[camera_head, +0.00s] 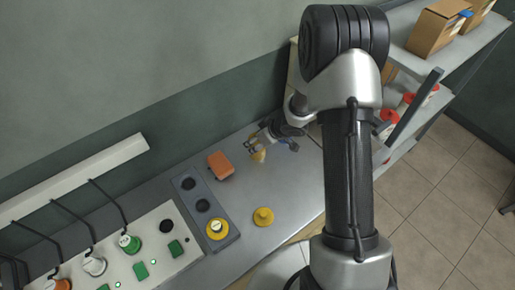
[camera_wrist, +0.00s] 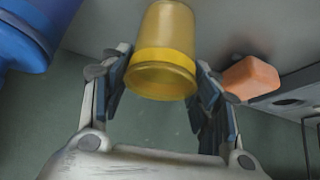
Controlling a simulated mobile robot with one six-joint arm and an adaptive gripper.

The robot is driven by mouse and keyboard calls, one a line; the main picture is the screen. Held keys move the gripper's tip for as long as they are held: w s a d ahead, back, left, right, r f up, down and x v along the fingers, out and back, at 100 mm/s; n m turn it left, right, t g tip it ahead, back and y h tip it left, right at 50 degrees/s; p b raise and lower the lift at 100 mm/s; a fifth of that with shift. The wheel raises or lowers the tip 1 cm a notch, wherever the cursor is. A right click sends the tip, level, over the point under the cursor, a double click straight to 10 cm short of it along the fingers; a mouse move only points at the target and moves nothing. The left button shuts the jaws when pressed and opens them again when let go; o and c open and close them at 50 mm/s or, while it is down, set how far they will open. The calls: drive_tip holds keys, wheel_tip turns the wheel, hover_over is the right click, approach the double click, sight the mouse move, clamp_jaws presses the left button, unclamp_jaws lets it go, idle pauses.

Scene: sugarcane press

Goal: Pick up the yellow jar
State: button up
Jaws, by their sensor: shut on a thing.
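The yellow jar (camera_wrist: 166,35) is between the two fingers of my gripper (camera_wrist: 162,78) in the wrist view, with its round rim facing the camera. The fingers are shut on its sides. In the head view the jar (camera_head: 258,155) is small at the far end of the grey counter, at my gripper (camera_head: 259,143). The gripper partly hides it there. I cannot tell from these views whether the jar touches the counter.
A blue container (camera_wrist: 22,38) is close by, left in the wrist view. An orange block (camera_head: 221,165) lies beside a dark tray (camera_head: 190,183) with round slots. A yellow lid-like piece (camera_head: 263,216) lies on the counter (camera_head: 285,190). Shelves stand at right.

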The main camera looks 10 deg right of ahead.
drive_tip(key=c, duration=0.5)
wheel_tip(320, 180, up, 20)
drive_tip(key=p, duration=1.3)
